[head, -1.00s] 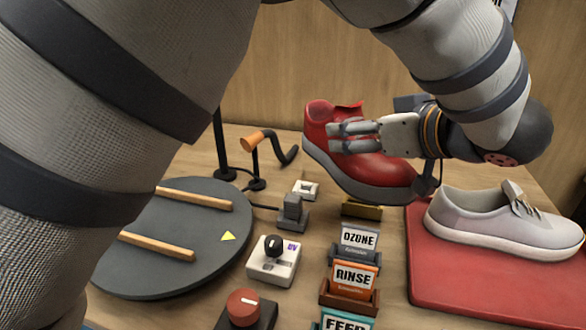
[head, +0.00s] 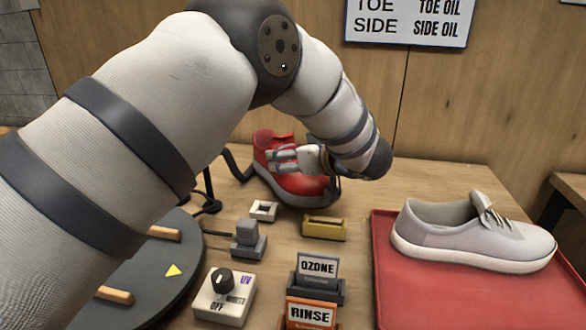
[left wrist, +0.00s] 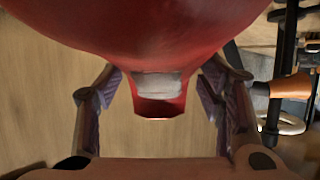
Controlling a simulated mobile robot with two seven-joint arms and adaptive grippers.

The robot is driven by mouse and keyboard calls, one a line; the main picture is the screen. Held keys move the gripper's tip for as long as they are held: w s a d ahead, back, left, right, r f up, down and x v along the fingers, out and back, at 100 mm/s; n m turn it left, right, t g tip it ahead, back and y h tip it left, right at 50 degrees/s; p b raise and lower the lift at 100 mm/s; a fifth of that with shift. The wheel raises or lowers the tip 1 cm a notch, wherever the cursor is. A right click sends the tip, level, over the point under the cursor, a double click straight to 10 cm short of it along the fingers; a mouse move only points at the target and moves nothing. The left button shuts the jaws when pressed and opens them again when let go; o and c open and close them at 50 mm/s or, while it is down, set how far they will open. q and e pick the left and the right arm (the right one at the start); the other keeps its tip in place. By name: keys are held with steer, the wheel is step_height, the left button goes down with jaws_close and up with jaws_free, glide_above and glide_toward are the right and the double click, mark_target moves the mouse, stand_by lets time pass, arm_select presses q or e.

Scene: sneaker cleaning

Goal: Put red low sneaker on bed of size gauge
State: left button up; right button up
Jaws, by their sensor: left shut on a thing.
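The red low sneaker (head: 310,190) is held by my left gripper (head: 286,157) at the back of the table, behind a yellow block, with its grey sole downward. The gripper's fingers are shut on the sneaker's upper. In the left wrist view the sneaker (left wrist: 160,40) fills the top, between the two fingers (left wrist: 160,95). I cannot tell whether the sole touches the table or hangs just above it. I cannot make out the size gauge or its bed; the sneaker and my arm hide part of the back of the table. My right gripper is not in view.
A pale grey sneaker (head: 470,232) stands on a red mat (head: 440,300) at the right. In front are a yellow block (head: 325,228), sign holders (head: 318,267), a knob box (head: 224,296) and a dark turntable (head: 150,270). A black stand (left wrist: 275,80) shows beside the gripper.

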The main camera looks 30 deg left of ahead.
arm_select(q)
steer(key=shift+f, duration=1.4)
steer(key=shift+f, duration=0.1)
steer(key=o, duration=1.5)
steer(key=shift+d+f, duration=0.1)
steer(key=shift+c, duration=0.2)
